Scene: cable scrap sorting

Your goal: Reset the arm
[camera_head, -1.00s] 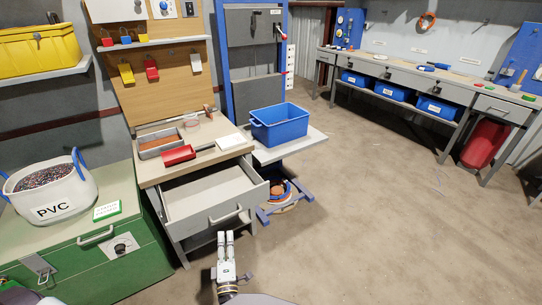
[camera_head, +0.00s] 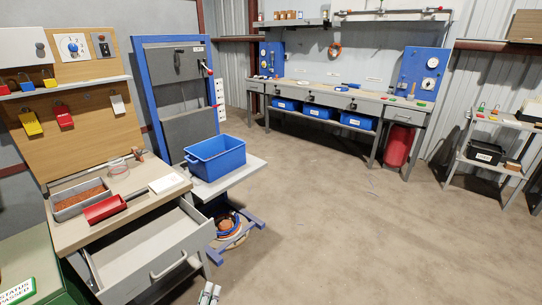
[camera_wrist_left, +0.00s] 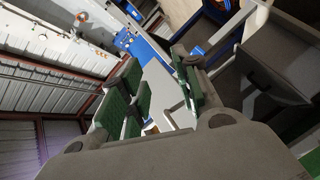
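My left gripper (camera_head: 210,293) shows only by its two fingertips at the bottom edge of the head view, in front of the open drawer (camera_head: 151,250). The left wrist view shows its green-padded fingers (camera_wrist_left: 157,78) apart, with an open gap and nothing held between them. The rest of the left arm is out of the head view. My right gripper is in neither view.
The grey drawer juts out from the workbench (camera_head: 75,232) close to the left gripper. A blue bin (camera_head: 216,162) stands on a side shelf beyond. A red scoop (camera_head: 104,209) and a tray of granules (camera_head: 80,198) lie on the bench. The floor to the right is clear.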

